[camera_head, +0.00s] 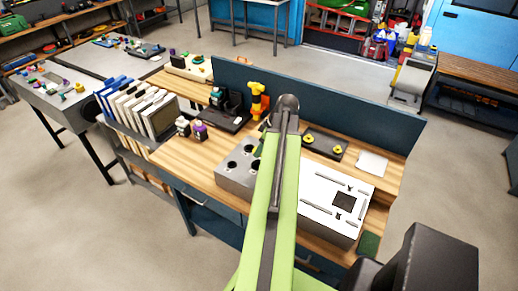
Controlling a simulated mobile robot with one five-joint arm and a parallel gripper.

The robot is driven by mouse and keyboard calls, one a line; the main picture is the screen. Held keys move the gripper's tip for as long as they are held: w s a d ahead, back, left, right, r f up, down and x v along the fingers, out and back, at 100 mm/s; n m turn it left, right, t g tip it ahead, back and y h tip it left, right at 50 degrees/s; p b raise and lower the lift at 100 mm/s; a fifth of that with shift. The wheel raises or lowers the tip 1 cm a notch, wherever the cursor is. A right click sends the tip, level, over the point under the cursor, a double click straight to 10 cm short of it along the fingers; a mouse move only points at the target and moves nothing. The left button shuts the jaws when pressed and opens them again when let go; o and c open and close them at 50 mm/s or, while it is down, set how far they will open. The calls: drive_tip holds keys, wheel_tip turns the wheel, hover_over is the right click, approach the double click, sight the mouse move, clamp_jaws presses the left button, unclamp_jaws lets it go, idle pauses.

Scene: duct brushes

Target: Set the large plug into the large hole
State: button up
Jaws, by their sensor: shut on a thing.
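A grey block (228,178) with several round dark holes in its top stands on the wooden workbench, left of my green arm. One hole (231,163) shows near its left side and another (248,149) near its back; my arm covers the block's right part. I cannot tell which hole is the large one. My arm rises from the bottom of the view to a dark round joint above the bench. My gripper's fingers are hidden behind the arm. I cannot make out the large plug.
A white box (315,205) with slots and a dark square stands right of my arm. Behind are a dark tray (323,145) with yellow pieces, a white pad (372,164) and a yellow tool (257,100). A blue-grey panel (340,104) edges the bench's back. Binders (135,105) stand left.

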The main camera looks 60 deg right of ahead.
drive_tip(key=shift+a, duration=0.6)
wheel_tip(320, 180, down, 6)
drive_tip(key=b, duration=0.6)
drive_tip(key=shift+d+r, duration=0.1)
drive_tip(key=shift+f+b, duration=0.35)
drive_tip(key=shift+f, duration=0.05)
idle(0.5)
drive_tip(key=o, duration=1)
drive_tip(key=p+v, duration=1)
drive_tip(key=v, duration=0.1)
